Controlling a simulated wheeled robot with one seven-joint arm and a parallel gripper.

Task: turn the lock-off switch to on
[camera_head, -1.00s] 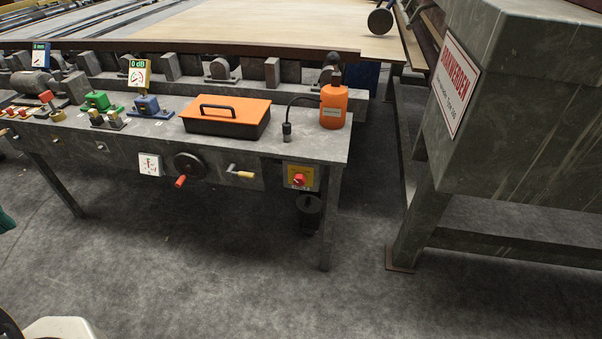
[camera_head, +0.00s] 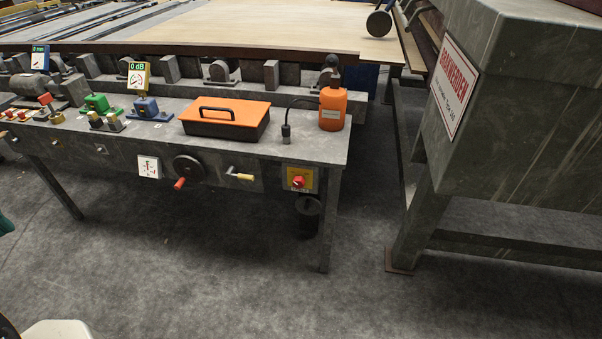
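The lock-off switch (camera_head: 298,182) is a red rotary knob on a yellow plate. It is fixed to the front face of the grey workbench (camera_head: 270,160), near its right end. The small size of the knob leaves its exact position hard to read. My gripper is not in view; only a small white part, likely of my own body, shows at the bottom left corner.
A crank with a yellow handle (camera_head: 240,176) and a handwheel with a red handle (camera_head: 188,168) stick out left of the switch. An orange toolbox (camera_head: 226,117) and an orange bottle (camera_head: 333,107) stand on top. A grey machine (camera_head: 520,110) stands right. The floor in front is clear.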

